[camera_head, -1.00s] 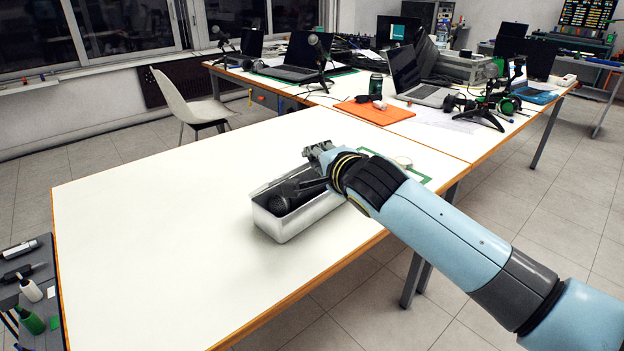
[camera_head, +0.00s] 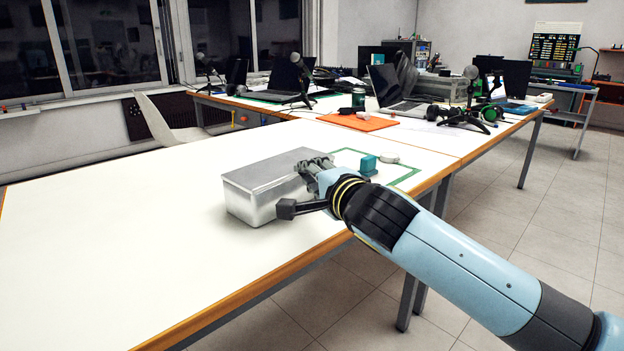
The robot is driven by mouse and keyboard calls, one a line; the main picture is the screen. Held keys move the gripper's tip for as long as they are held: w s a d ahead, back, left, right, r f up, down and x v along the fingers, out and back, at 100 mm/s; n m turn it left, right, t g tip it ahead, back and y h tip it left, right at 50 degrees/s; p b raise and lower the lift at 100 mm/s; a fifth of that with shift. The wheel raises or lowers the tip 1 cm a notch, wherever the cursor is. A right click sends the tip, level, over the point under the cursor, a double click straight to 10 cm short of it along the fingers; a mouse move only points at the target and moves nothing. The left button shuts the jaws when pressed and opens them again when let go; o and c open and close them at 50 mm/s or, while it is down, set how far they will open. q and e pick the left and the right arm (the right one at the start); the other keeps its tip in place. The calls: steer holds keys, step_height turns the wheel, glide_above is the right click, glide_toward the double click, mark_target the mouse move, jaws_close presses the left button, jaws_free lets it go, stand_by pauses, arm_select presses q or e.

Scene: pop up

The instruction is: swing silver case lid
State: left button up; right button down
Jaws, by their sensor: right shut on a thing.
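The silver case (camera_head: 262,186) stands on the white table, right of its middle. Its top looks covered by a flat silver lid (camera_head: 268,170) that lies level or almost level; any thin gap at the rim is too small to tell. My right gripper (camera_head: 300,187) is at the case's right end. One dark finger sticks out in front of the case's side and the other finger parts lie by the lid's right edge. It is shut on the lid, though the contact is partly hidden by the gripper. My left gripper is not in view.
A teal block (camera_head: 369,165) and a small whitish round thing (camera_head: 390,158) lie by a green outline (camera_head: 404,178), right behind my gripper. An orange mat (camera_head: 358,122), laptops and microphones fill the far table. The white table (camera_head: 110,235) is clear at left.

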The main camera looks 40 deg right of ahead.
steer(key=shift+s+d+f, duration=0.1)
steer(key=shift+s+f, duration=0.05)
steer(key=shift+f, duration=0.75)
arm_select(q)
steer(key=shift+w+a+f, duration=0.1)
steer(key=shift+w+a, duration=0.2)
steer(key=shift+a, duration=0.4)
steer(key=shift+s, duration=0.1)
arm_select(e)
steer(key=c, duration=1.4)
jaws_free()
steer(key=shift+f, duration=0.1)
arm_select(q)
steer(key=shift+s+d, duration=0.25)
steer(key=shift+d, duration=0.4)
arm_select(e)
steer(key=shift+o, duration=0.2)
steer(key=shift+w, duration=0.25)
